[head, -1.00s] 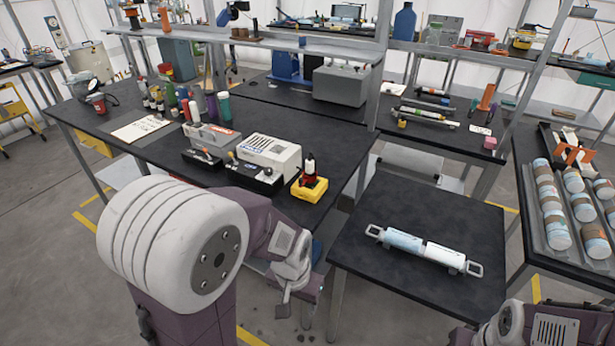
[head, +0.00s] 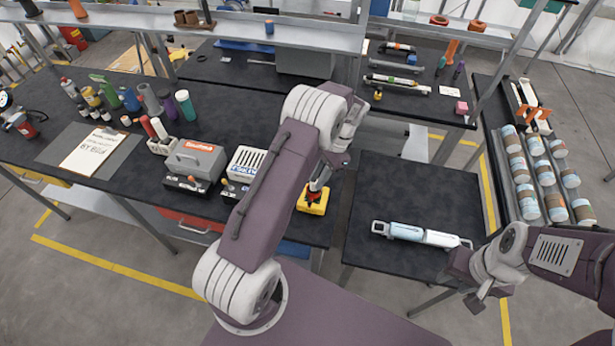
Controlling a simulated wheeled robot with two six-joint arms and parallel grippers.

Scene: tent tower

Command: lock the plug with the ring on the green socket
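I cannot make out a green socket, a plug or a locking ring for certain. A yellow box (head: 312,204) with a dark red and black part on top sits at the right front of the long black bench. My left gripper (head: 321,174) is just above this box, at the red part. Its fingers are small and partly hidden by my arm, so I cannot tell whether they touch it. A white and pale blue cylinder (head: 420,235) with end handles lies on the small black table. My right gripper (head: 480,292) is right of and below that cylinder, apart from it; its opening is unclear.
A white vented box (head: 247,163) and a grey case (head: 195,160) stand left of the yellow box. Bottles and a paper sheet (head: 90,152) are further left. A rack of cylinders (head: 540,175) is at the right. The small table (head: 385,200) is mostly clear.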

